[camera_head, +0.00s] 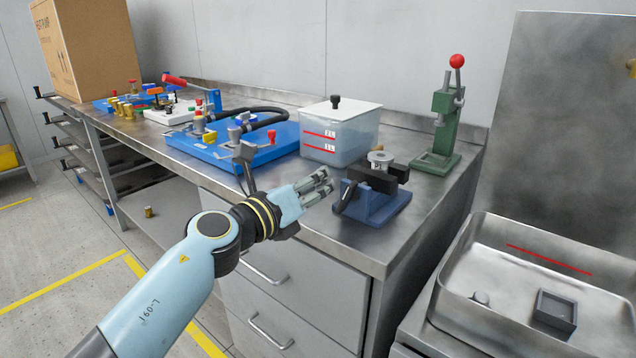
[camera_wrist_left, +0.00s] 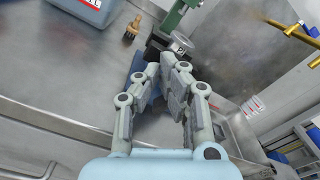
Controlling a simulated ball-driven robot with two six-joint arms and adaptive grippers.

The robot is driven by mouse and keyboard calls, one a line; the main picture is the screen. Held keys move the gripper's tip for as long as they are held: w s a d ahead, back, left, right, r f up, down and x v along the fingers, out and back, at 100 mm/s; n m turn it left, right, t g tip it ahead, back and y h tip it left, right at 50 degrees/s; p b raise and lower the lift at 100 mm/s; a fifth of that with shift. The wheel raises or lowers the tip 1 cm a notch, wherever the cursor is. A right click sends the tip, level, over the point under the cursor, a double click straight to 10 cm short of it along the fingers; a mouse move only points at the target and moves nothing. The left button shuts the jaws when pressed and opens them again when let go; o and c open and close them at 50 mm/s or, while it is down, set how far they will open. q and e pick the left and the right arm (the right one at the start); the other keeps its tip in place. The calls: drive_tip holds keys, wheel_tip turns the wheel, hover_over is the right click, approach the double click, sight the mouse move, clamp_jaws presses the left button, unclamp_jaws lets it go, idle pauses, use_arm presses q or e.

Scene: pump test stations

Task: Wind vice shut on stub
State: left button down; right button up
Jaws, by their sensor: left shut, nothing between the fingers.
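The vice (camera_head: 378,206) has a blue body and dark jaws and stands near the bench's front right corner. A short metal stub (camera_head: 380,158) stands upright at its jaws. I cannot tell how tightly the jaws sit on it. The vice's dark handle (camera_head: 346,196) slants on its left side. My left gripper (camera_head: 326,181) is shut and empty, just left of the handle, with a small apparent gap. In the left wrist view my fingers hide much of the blue vice, and the stub's round top (camera_wrist_left: 180,41) shows beyond them. My right gripper is not in view.
A green press (camera_head: 437,125) with a red knob stands behind the vice. A lidded clear tank (camera_head: 341,135) is behind left, beside a blue pump board (camera_head: 238,152). A steel sink (camera_head: 490,255) lies to the right, past the bench edge. A brush (camera_wrist_left: 131,31) shows in the wrist view.

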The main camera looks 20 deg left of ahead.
use_arm(q)
drive_tip(key=shift+s+d+f, duration=0.15)
drive_tip(key=shift+d+f, duration=0.2)
drive_tip(key=shift+d, duration=0.1)
idle(0.6)
drive_tip(key=shift+d+r, duration=0.1)
drive_tip(key=shift+r, duration=0.05)
idle(0.4)
drive_tip(key=shift+s+d+r+p, duration=0.2)
drive_tip(key=shift+d+r+p, duration=0.25)
drive_tip(key=shift+p, duration=0.55)
drive_tip(key=shift+s+d+r+p, duration=0.15)
drive_tip(key=shift+s+d+p, duration=0.05)
drive_tip(key=shift+d+p, duration=0.3)
drive_tip(key=shift+s+d, duration=0.1)
drive_tip(key=shift+d, duration=0.1)
drive_tip(key=shift+r, duration=0.1)
drive_tip(key=p+v, duration=0.2)
drive_tip(key=v, duration=0.4)
drive_tip(key=shift+r, duration=0.35)
